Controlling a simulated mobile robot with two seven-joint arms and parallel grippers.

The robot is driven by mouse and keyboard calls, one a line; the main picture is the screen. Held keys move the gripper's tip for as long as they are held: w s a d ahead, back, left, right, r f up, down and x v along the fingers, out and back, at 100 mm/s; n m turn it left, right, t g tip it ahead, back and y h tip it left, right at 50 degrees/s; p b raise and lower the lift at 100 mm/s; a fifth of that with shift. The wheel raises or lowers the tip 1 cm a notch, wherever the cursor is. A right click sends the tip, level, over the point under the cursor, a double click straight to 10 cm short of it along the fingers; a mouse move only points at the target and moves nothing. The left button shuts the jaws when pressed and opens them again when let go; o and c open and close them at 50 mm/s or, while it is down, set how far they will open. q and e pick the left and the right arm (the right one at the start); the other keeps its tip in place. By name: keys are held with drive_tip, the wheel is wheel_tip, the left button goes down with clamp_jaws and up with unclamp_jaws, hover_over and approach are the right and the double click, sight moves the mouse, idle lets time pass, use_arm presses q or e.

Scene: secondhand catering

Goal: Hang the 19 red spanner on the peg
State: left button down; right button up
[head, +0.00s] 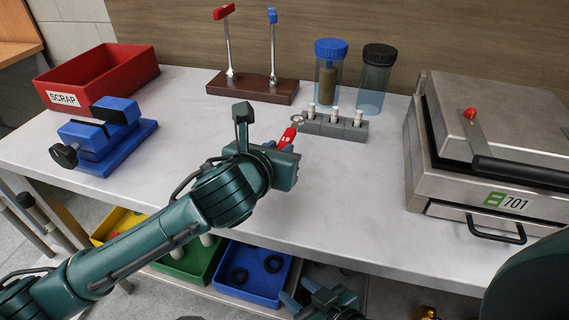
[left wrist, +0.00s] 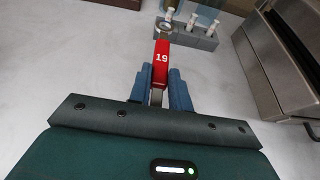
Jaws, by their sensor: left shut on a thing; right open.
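The red spanner marked 19 (head: 288,138) is held in my left gripper (head: 280,148), its metal ring end pointing away. In the left wrist view the red spanner (left wrist: 162,62) stands between the two blue fingers of the left gripper (left wrist: 159,75). A grey block (head: 335,128) carries three white-topped pegs. The ring lies just left of the nearest-left peg (head: 311,111) in the head view and overlaps that peg's lower part in the wrist view. I cannot tell whether they touch. My right gripper (head: 301,294) is open and empty below the table's front edge.
A wooden stand (head: 252,87) with red and blue levers and two lidded jars (head: 376,80) stand behind. A steel press (head: 490,150) is at right. A blue vise (head: 105,138) and red SCRAP bin (head: 92,80) are at left. Coloured bins (head: 250,280) sit below.

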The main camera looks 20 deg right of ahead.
use_arm(q)
wheel_tip(320, 180, down, 2)
wheel_tip(320, 180, down, 4)
drive_tip(key=shift+f+p, duration=0.1)
drive_tip(key=shift+p, duration=0.2)
drive_tip(key=shift+f, duration=0.1)
drive_tip(key=c, duration=1.8)
unclamp_jaws()
drive_tip(key=shift+f, duration=0.1)
drive_tip(key=o, duration=0.5)
